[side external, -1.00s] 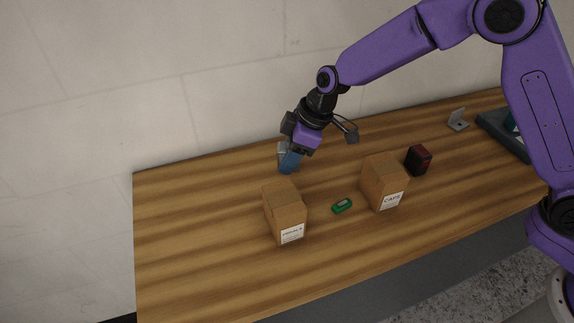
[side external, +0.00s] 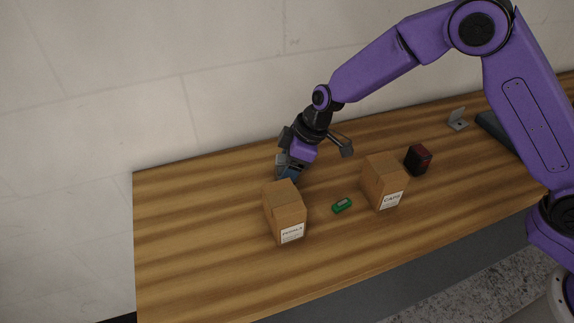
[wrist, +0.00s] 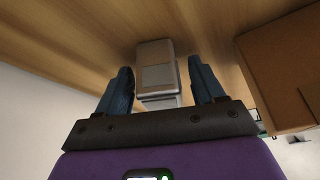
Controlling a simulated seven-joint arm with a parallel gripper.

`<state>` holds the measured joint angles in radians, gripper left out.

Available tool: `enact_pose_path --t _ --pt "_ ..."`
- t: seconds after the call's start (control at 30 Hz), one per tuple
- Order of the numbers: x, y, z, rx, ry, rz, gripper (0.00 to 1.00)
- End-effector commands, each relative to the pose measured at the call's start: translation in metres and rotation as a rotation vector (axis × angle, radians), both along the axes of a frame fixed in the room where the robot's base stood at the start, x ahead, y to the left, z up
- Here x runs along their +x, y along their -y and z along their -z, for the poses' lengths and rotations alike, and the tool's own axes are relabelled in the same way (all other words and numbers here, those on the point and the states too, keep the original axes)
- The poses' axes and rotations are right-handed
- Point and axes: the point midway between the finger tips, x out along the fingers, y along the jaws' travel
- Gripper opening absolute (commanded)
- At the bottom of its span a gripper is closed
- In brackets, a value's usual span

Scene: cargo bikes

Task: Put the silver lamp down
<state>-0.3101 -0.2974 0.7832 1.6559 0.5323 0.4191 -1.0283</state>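The silver lamp (wrist: 156,68) shows in the wrist view, a grey block-shaped body between and just beyond my fingers. My gripper (wrist: 163,80) has its two blue fingers apart, with a visible gap on each side of the lamp. In the side external view my gripper (side external: 289,172) points down low over the back left part of the wooden table (side external: 190,235), behind a cardboard box. The lamp is mostly hidden there by the fingers. I cannot tell for certain whether its base rests on the table.
A labelled cardboard box (side external: 285,208) stands close in front of my gripper; a cardboard box also shows in the wrist view (wrist: 285,70). Another box (side external: 384,180), a green device (side external: 342,205), a red-black block (side external: 418,160) and a grey bracket (side external: 457,120) lie rightward. The table's left is clear.

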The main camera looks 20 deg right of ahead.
Motion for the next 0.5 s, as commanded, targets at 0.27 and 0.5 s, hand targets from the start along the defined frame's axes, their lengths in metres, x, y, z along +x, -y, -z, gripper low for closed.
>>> enact_pose_path --t 0.27,0.5 --pt "0.0 0.0 -0.005 0.001 0.002 0.0 0.68" --pt "-0.004 0.012 -0.036 0.003 0.004 0.001 0.68"
